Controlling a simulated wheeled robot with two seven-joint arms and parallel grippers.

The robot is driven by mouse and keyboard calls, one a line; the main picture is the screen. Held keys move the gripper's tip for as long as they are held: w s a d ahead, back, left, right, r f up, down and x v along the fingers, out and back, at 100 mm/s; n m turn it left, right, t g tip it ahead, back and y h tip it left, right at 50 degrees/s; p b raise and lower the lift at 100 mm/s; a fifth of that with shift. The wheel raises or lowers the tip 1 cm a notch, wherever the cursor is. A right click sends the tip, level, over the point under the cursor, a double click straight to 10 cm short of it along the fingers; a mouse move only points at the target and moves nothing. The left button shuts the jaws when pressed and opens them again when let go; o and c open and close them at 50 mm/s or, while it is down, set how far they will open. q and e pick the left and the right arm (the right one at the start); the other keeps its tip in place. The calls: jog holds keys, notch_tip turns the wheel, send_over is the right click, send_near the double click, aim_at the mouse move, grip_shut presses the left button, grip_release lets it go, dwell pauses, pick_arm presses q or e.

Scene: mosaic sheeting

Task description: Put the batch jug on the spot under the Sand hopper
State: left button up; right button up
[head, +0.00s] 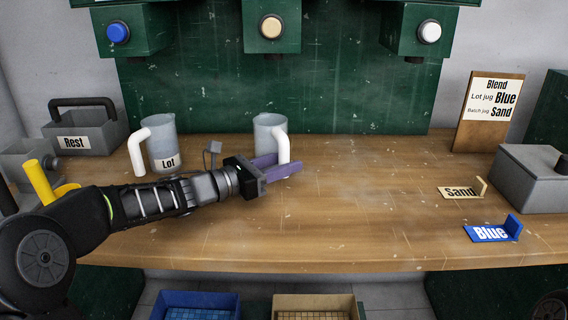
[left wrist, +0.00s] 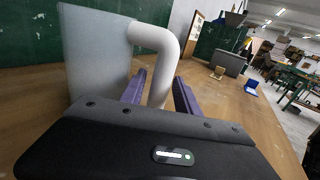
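A grey jug with a white handle (head: 264,136), its label out of sight, stands upright on the bench. In the head view it is below the middle hopper with the tan button (head: 271,27); I see no marked spot there. The other jug (head: 162,140) is labelled Lot and stands to its left. My left gripper (head: 284,164) is open at the unlabelled jug, its purple fingers either side of the handle. In the left wrist view the handle (left wrist: 156,40) comes down between the fingers, with the jug body (left wrist: 95,50) at left. My right gripper is not in view.
Hoppers with blue (head: 118,32) and white (head: 429,32) buttons flank the middle one. A Rest bin (head: 88,132) stands at left. Sand (head: 460,192) and Blue (head: 490,234) tags, a sign (head: 487,110) and a grey box (head: 530,180) are at right. Bench centre-right is clear.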

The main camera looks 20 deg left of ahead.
pick_arm(q)
jog(key=shift+o, duration=0.6)
jog(key=shift+r, duration=0.2)
jog(key=v, duration=1.2)
jog(key=shift+c, duration=0.6)
dwell(1.5)
